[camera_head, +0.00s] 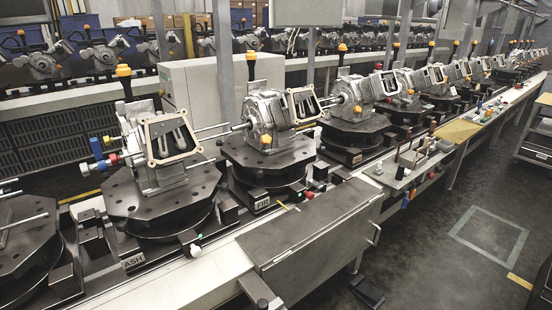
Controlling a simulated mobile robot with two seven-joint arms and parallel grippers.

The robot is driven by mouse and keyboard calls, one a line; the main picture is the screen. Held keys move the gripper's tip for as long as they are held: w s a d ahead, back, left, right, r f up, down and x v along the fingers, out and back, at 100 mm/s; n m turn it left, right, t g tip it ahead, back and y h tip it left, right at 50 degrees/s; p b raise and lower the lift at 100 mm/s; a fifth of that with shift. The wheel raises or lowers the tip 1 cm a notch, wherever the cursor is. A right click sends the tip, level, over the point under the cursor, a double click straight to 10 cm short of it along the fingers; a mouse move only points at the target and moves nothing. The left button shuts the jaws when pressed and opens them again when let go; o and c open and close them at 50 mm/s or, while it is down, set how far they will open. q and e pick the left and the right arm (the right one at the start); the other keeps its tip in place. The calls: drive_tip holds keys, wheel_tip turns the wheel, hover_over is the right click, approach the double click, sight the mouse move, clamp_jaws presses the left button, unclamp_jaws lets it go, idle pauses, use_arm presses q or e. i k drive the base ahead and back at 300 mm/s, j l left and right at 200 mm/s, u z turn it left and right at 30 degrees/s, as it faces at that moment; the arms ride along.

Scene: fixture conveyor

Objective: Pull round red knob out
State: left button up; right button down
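A small round red knob (309,195) sits on the front edge of the conveyor, just right of the second fixture (268,160). Another small red piece (113,158) shows among blue and yellow cylinders at the left side of the first fixture (160,205). Both are small, and I cannot tell how far either one stands out. Neither of my grippers is in view.
A grey metal cover (315,232) with a handle juts out in front of the conveyor. A white and green knob (195,249) is at the rail's front edge. Grey castings stand on the fixtures. Open floor (440,255) lies at right; a black pedal-like object (367,291) is there.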

sight(309, 196)
drive_tip(key=i+l, duration=0.2)
drive_tip(key=l, duration=0.15)
drive_tip(key=i+l, duration=0.2)
drive_tip(key=l, duration=0.15)
drive_tip(key=i+l, duration=0.2)
drive_tip(key=l, duration=0.15)
drive_tip(key=i+l, duration=0.2)
drive_tip(key=l, duration=0.15)
drive_tip(key=i+l+u, duration=0.1)
drive_tip(key=l, duration=0.25)
drive_tip(key=i+l, duration=0.45)
drive_tip(key=l, duration=0.3)
drive_tip(key=i+l, duration=0.15)
drive_tip(key=l, duration=0.2)
